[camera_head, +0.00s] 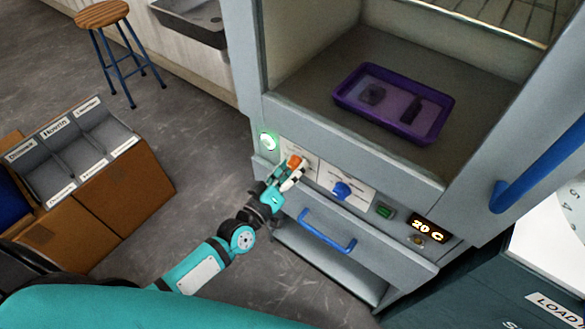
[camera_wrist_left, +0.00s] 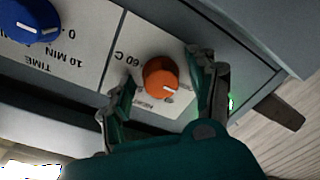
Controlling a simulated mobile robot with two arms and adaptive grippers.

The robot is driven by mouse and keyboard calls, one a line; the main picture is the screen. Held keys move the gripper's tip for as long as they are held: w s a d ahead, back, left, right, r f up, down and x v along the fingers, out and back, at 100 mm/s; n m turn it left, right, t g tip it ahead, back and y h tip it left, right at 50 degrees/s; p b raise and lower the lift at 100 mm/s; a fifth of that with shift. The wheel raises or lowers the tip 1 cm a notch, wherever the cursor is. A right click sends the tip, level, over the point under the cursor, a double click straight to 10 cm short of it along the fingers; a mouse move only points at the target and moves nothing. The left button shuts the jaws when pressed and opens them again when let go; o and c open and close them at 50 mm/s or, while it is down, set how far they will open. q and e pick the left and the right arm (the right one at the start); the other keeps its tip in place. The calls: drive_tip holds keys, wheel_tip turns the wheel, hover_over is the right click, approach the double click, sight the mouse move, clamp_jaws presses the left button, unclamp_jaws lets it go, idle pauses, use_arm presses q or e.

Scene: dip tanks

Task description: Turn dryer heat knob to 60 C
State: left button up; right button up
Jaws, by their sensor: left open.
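The orange heat knob (camera_head: 294,161) is on the dryer's front panel, left of the blue time knob (camera_head: 341,190). In the left wrist view the orange knob (camera_wrist_left: 161,77) shows a white pointer line, and a "60 C" mark is printed beside it. My left gripper (camera_head: 292,172) is at the orange knob. In the left wrist view its open fingers (camera_wrist_left: 160,85) stand on either side of the knob, with gaps visible. The dryer's display (camera_head: 428,228) reads 20 C. My right gripper is not in view.
A purple tray (camera_head: 352,98) with dark items sits inside the open dryer chamber above. A blue drawer handle (camera_head: 327,232) is below the panel, and a green switch (camera_head: 385,211) is to the right. A labelled bin unit (camera_head: 120,190) and a stool (camera_head: 102,14) stand left.

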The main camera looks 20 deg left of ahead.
use_arm(q)
drive_tip(key=shift+c, duration=1)
drive_tip(key=c, duration=0.9)
drive_tip(key=shift+c, duration=0.2)
